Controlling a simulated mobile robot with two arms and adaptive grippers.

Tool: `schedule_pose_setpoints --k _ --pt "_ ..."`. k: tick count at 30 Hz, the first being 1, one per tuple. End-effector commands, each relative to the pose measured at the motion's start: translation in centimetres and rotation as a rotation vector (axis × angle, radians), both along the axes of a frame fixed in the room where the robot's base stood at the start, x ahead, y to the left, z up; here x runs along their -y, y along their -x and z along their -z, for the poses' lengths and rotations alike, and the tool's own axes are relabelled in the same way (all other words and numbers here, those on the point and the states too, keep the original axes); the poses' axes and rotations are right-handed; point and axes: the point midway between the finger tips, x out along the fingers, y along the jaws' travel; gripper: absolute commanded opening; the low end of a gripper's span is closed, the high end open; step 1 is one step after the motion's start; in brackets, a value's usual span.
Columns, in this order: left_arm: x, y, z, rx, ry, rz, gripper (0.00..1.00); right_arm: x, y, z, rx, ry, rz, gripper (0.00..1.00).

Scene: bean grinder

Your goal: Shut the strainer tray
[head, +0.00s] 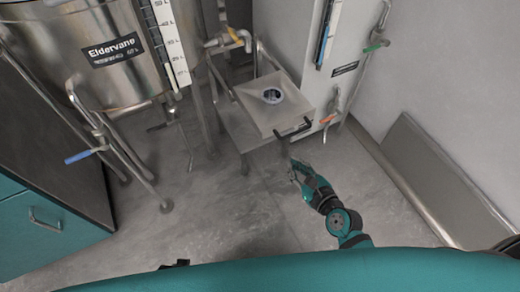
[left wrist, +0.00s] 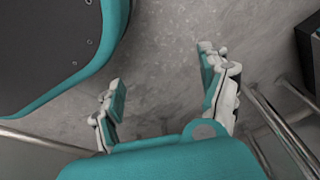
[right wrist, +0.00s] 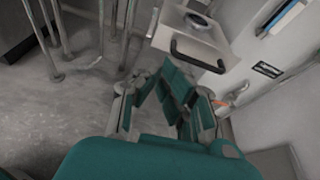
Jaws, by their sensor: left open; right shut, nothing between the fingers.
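The strainer tray (head: 291,102) is a pale grey square piece with a round dark opening and a black bar handle (head: 293,131) on its near edge. It sits on a metal stand and juts toward me. It also shows at the top of the right wrist view (right wrist: 212,34), with its handle (right wrist: 197,56) beyond my fingers. My right gripper (head: 293,166) is shut and empty, just in front of and below the handle, seemingly apart from it. My left gripper (left wrist: 160,67) is open and empty over bare floor in the left wrist view.
A steel tank (head: 75,55) on legs stands left of the tray, with a blue-handled pipe (head: 85,156) low in front. A teal cabinet (head: 45,228) is at left. A wall and leaning panel (head: 415,170) bound the right. Floor between is clear.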

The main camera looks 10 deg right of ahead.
Motion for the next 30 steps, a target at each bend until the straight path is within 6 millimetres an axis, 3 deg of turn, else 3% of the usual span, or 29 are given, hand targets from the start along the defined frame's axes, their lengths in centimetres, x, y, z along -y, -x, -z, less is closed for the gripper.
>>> schedule_pose_setpoints --k 1,8,21,30 --pt "0.0 -0.1 0.6 0.001 0.000 0.000 0.78 0.0 -0.1 0.1 0.004 -0.034 0.009 0.00" --pt "0.1 -0.8 -0.3 0.008 0.001 -0.001 0.78 -0.7 -1.9 -0.2 0.006 -0.073 0.019 0.00" --pt "0.5 -3.6 -5.2 0.039 0.004 -0.008 0.78 -3.7 -10.0 2.5 0.006 -0.069 0.016 0.00" --pt "0.5 -4.1 -6.8 0.045 0.004 -0.009 0.78 -4.6 -12.8 2.4 0.003 -0.066 0.018 0.00"
